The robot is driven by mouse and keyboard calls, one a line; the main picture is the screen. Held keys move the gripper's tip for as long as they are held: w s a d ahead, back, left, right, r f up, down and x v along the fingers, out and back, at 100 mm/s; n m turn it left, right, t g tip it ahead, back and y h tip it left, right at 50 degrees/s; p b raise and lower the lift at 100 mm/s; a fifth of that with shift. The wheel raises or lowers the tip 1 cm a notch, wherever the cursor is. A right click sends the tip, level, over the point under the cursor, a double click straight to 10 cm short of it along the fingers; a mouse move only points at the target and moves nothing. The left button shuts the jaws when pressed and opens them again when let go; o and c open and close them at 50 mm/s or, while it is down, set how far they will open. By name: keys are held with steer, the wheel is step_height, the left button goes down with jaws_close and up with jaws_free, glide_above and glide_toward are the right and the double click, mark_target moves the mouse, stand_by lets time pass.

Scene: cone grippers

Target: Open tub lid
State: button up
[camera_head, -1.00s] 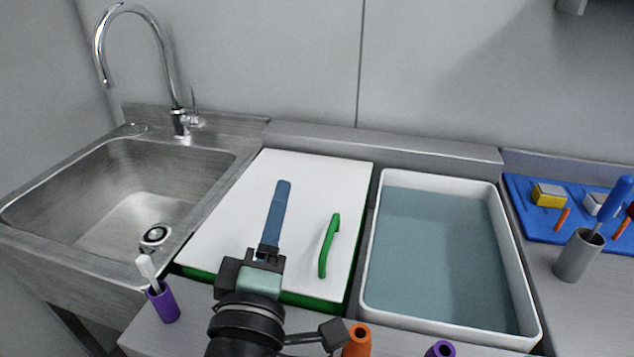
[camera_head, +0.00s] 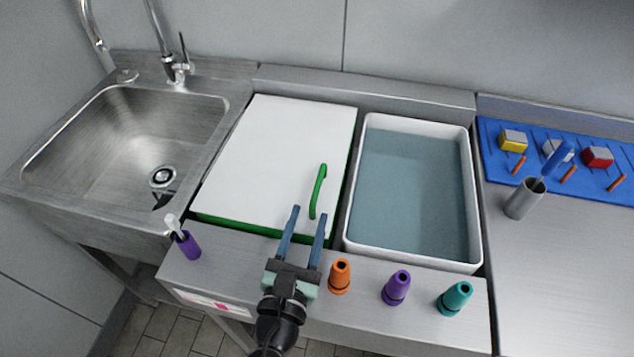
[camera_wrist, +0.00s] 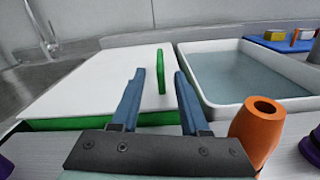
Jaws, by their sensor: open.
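The tub lid (camera_head: 272,148) is a flat white panel lying over the left tub, whose green side (camera_head: 232,224) shows along the front. A green bar handle (camera_head: 318,191) stands on the lid near its right edge. My gripper (camera_head: 310,210) is open and empty, with two blue fingers spread apart at the lid's front edge. The handle is just beyond the fingertips and apart from them. In the wrist view the handle (camera_wrist: 161,71) appears between and beyond the two fingers, and the white lid (camera_wrist: 90,75) spreads to the left.
A white-rimmed tub of water (camera_head: 476,205) sits right of the lid. Orange (camera_head: 340,276), purple (camera_head: 396,288) and teal (camera_head: 455,298) cones stand along the front ledge. A purple cup with a brush (camera_head: 186,243) is at the left, beside the sink (camera_head: 125,150).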

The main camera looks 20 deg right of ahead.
mark_target(323, 166)
steer(key=x, duration=0.7)
steer(key=shift+w+d, duration=0.25)
steer(key=shift+w, duration=0.05)
steer(key=shift+c, duration=0.2)
jaws_close()
steer(key=shift+a, duration=0.1)
stand_by(0.8)
